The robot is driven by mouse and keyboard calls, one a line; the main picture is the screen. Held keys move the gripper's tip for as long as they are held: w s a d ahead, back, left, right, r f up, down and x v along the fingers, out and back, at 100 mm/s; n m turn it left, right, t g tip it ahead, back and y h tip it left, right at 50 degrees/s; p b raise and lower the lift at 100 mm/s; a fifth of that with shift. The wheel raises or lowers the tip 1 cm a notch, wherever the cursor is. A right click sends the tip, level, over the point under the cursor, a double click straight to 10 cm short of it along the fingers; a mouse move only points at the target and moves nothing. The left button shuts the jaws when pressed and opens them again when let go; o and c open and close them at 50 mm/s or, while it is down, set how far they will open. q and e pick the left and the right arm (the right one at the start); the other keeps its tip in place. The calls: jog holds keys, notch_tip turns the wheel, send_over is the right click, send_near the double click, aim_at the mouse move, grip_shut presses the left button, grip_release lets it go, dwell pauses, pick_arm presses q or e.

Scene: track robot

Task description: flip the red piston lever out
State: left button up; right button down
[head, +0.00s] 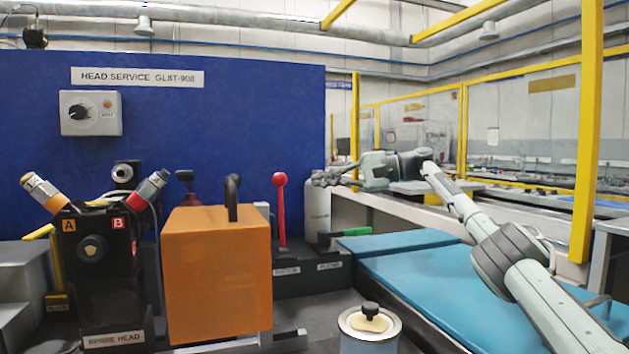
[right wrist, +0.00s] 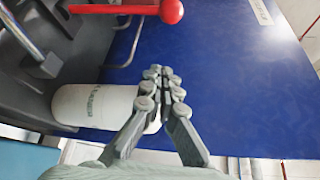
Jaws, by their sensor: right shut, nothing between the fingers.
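The red piston lever (head: 281,212) stands upright with a round red knob on top, in front of the blue panel. In the right wrist view the red lever (right wrist: 120,9) lies across the top edge, its knob near the top middle. My right gripper (head: 318,179) is to the right of the knob at about its height, with a gap between them. In the right wrist view the right gripper (right wrist: 162,72) has its fingertips together, with nothing between them, apart from the lever. My left gripper is not in view.
A white cylinder (head: 317,213) stands just below my right gripper. An orange box (head: 217,272) with a black handle is left of the lever. A green-tipped lever (head: 345,232) is to the right. A can (head: 369,330) stands in front. Blue mats (head: 430,285) lie at right.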

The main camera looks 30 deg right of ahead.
aim_at(281, 212)
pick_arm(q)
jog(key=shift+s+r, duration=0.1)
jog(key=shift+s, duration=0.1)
pick_arm(e)
jog(key=w+a, duration=0.2)
jog(key=a, duration=0.5)
jog(key=shift+a, duration=0.3)
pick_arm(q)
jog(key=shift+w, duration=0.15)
pick_arm(e)
jog(key=shift+w, duration=0.1)
pick_arm(q)
jog(key=shift+b, duration=0.35)
pick_arm(e)
jog(key=shift+f, duration=0.15)
